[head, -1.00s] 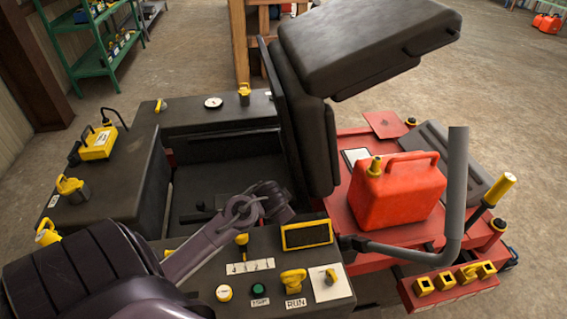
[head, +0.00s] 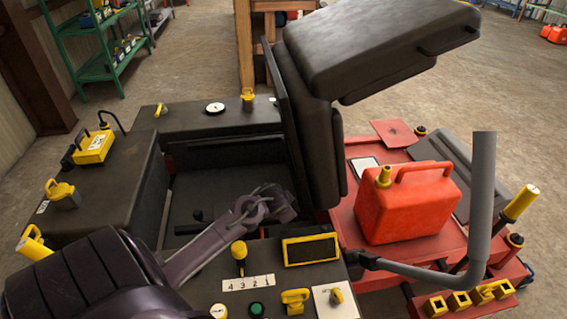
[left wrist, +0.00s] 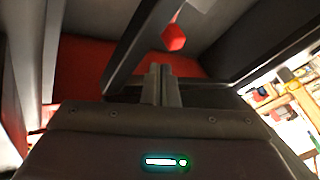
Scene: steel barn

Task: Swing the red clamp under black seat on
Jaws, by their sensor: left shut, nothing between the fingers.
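The black seat (head: 372,45) stands tipped up over the machine in the head view, with its back upright beside the open dark well. In the left wrist view a small red faceted piece (left wrist: 174,38) shows just beyond my fingers, beside a dark bar; it may be part of the red clamp, but I cannot tell its position. My left arm reaches in from the lower left, and its wrist end is over the well. My left gripper (left wrist: 161,72) is shut and empty, its fingertips below the red piece in the picture and apart from it. My right gripper is out of view.
A red fuel can (head: 405,205) stands on the red deck right of the seat. A bent grey bar (head: 481,200) rises in front of it. A control panel with a yellow-framed screen (head: 312,250) lies close in front of my wrist. Dark bars flank my gripper in the wrist view.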

